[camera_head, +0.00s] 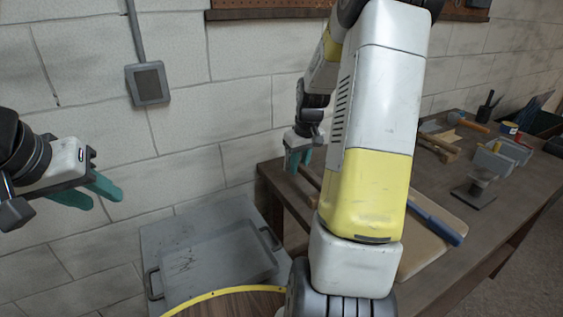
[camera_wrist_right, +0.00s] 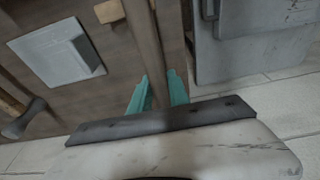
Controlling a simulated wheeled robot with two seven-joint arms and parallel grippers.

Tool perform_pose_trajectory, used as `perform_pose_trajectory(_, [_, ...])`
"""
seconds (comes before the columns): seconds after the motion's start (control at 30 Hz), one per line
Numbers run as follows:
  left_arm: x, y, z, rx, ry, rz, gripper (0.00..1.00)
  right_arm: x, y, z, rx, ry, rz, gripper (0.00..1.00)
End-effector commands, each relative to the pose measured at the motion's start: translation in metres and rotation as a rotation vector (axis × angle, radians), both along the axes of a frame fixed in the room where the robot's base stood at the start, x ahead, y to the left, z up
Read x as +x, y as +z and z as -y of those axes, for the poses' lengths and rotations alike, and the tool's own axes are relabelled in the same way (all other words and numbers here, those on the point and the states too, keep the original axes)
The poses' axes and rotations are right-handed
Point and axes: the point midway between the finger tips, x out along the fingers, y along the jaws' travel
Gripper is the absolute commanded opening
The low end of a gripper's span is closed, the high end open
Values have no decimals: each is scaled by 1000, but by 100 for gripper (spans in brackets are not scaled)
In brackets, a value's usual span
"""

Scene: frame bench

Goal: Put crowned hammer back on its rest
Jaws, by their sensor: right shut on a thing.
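My right gripper (camera_head: 298,162) hangs above the left end of the bench, partly behind my own right arm. In the right wrist view its teal fingers (camera_wrist_right: 160,92) are close together. A brown wooden strip (camera_wrist_right: 146,35) runs up from between them, apparently the crowned hammer's handle; no head shows on it. A grey hammer-like tool (camera_wrist_right: 25,118) with a brown handle lies at the left of the wrist view. I cannot tell which thing is the hammer's rest. My left gripper (camera_head: 94,190) is at the far left, fingers apart and empty, in front of the wall.
The wooden bench (camera_head: 276,180) carries a blue-handled tool (camera_head: 438,222) on a board, a grey stand (camera_head: 473,194), a mallet (camera_head: 467,123) and grey trays (camera_head: 515,150). A grey box (camera_head: 215,255) stands left of the bench.

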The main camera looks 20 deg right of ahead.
Motion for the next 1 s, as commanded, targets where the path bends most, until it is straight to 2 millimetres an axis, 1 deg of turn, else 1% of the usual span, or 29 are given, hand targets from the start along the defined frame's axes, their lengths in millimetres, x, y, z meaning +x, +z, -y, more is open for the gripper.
perform_pose_trajectory(0.03, [0, 0, 0, 0, 0, 0, 36, 9, -1, 5, 0, -1, 1, 0])
perform_pose_trajectory(0.1, [0, 0, 0, 0, 0, 0, 36, 18, -2, 11, 0, 0, 1, 0])
perform_pose_trajectory(0.37, [0, 0, 0, 0, 0, 0, 36, 35, -4, 20, 0, 1, 1, 0])
perform_pose_trajectory(0.5, [0, 0, 0, 0, 0, 0, 36, 33, -26, 19, 1, 1, -3, 0])
perform_pose_trajectory(0.6, [0, 0, 0, 0, 0, 0, 36, 34, -37, 20, 0, 0, 0, 0])
perform_pose_trajectory(0.97, [0, 0, 0, 0, 0, 0, 36, 34, -41, 19, 0, 1, 1, 0])
perform_pose_trajectory(1.0, [0, 0, 0, 0, 0, 0, 36, 34, -41, 19, 0, 1, 0, 28])
